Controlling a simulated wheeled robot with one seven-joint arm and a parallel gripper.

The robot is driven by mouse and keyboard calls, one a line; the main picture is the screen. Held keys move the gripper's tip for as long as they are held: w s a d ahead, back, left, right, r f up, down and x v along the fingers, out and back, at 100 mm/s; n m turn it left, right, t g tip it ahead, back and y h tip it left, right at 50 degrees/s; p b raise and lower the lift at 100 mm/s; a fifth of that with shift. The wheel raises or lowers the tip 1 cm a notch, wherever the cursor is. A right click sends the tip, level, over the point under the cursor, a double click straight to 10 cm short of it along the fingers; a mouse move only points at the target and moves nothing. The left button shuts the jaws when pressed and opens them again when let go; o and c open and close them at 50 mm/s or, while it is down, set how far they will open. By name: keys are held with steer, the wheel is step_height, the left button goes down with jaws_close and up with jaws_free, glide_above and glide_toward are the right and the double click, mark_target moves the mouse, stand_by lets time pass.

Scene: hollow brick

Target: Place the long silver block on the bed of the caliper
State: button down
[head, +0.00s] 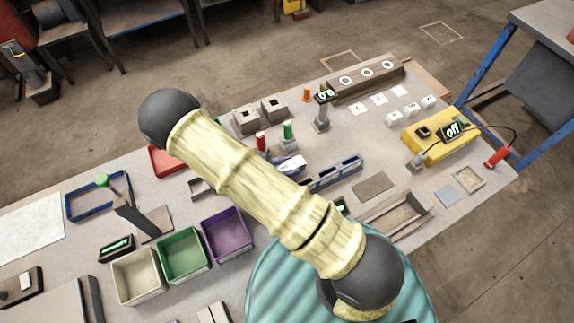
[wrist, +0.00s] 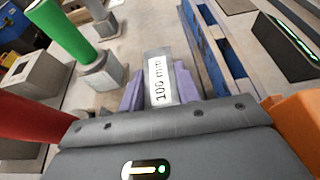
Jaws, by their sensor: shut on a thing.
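The long silver block (wrist: 160,62) carries a white "100 mm" label and is between the purple fingers of my gripper (wrist: 160,92) in the wrist view. My gripper is shut on it. In the head view the labelled block (head: 292,164) shows beside my arm, and my gripper (head: 283,167) is partly hidden by the arm. A long blue rail (head: 338,172), which looks like the caliper's bed, lies to the right of the block. The blue rail (wrist: 208,45) runs to the right of the block in the wrist view. I cannot tell the block's height above the table.
A green-topped post (head: 288,131) and a red-topped one (head: 261,141) stand close behind the gripper. A dark box with a lit display (wrist: 285,45) is right of the rail. Purple (head: 228,235), green (head: 184,255) and cream bins stand at front left. My arm hides the table's middle.

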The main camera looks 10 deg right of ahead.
steer(key=shift+f, duration=0.1)
steer(key=c, duration=1)
jaws_free()
steer(key=shift+r, duration=0.2)
steer(key=p+v, duration=0.3)
steer(key=v, duration=0.9)
steer(key=shift+s+f, duration=0.1)
steer(key=shift+f, duration=0.05)
